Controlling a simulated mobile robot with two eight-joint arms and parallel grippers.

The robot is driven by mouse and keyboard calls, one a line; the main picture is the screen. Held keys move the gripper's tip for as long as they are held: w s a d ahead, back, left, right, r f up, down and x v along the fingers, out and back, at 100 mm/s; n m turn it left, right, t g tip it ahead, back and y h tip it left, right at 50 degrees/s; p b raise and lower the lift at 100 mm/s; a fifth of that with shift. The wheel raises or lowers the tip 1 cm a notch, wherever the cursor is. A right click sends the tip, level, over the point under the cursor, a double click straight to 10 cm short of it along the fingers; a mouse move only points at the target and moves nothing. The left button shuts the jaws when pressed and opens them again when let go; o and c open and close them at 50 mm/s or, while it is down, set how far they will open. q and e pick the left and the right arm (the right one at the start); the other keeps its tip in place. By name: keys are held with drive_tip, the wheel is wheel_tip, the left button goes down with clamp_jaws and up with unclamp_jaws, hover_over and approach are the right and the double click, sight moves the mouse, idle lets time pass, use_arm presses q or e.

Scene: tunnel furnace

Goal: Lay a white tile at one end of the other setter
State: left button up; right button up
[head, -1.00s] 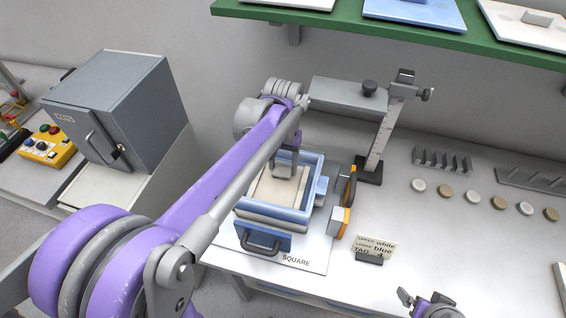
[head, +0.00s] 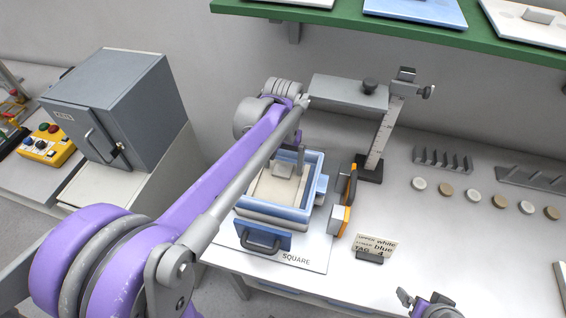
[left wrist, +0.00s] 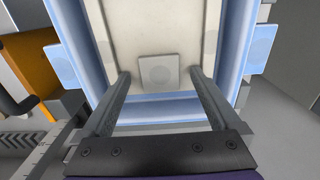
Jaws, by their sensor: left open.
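A blue-walled square frame (head: 245,208) stands on a white board marked SQUARE. Inside it lies a cream slab (head: 264,190), which also fills the middle of the left wrist view (left wrist: 140,25). A small pale square tile (left wrist: 158,72) with a faint round mark lies flat on the slab near one end; it shows greyish in the head view (head: 283,170). My left gripper (head: 292,164) is inside the frame's outline, open, with one finger at each side of the tile and gaps between. My right gripper (head: 424,300) is at the bottom edge; its jaw state is unclear.
A height gauge (head: 380,135) stands behind the frame, its grey arm above. An orange-and-grey tool (head: 340,217) and a card (head: 376,244) reading upper white, lower blue stand to the right. Round discs (head: 473,195) lie farther right. A green shelf (head: 400,35) hangs above.

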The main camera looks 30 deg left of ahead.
use_arm(q)
wheel_tip(320, 180, up, 10)
drive_tip(key=shift+r+p, duration=0.25)
drive_tip(key=shift+p, duration=0.1)
